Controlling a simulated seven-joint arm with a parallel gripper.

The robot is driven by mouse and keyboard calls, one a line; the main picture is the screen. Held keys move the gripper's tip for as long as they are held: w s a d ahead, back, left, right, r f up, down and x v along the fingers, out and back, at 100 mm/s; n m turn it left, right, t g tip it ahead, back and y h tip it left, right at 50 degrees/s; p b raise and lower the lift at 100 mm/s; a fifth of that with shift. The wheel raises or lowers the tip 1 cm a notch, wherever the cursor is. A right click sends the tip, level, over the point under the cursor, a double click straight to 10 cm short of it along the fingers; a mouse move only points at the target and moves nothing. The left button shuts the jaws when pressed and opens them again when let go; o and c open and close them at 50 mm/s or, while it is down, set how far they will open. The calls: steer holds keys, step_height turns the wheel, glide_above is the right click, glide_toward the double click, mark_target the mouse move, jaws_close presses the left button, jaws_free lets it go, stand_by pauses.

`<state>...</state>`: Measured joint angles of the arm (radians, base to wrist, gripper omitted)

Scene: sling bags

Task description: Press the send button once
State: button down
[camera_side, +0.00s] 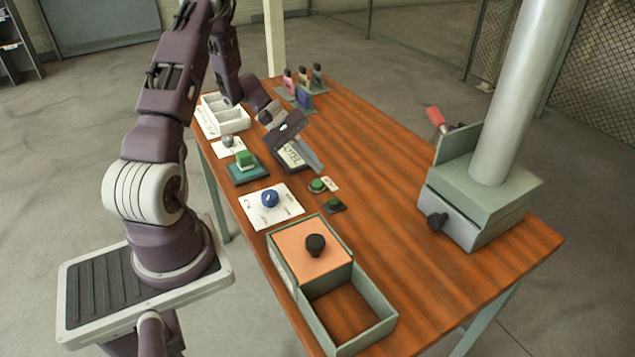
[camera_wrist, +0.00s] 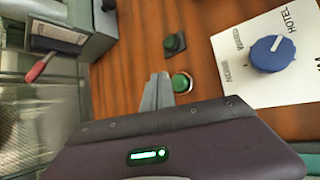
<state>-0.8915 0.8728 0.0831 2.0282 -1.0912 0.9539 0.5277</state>
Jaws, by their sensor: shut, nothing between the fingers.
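I cannot tell by reading which is the send button. My gripper (camera_side: 318,171) is shut and empty, its fingertips near the ringed button. In the wrist view the fingertips (camera_wrist: 158,76) appear just left of that button; contact is not visible.
A white card with a blue knob (camera_side: 269,198), a green block on a teal base (camera_side: 245,158) and an open-ended box with a black-knobbed lid (camera_side: 315,245) stand nearby.

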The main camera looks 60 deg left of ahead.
mark_target(314, 181)
steer(key=shift+f, duration=0.75)
stand_by(1.5)
steer(key=shift+f, duration=0.4)
steer(key=shift+f, duration=0.5)
stand_by(0.4)
steer(key=shift+r, duration=0.9)
steer(key=shift+r, duration=2.55)
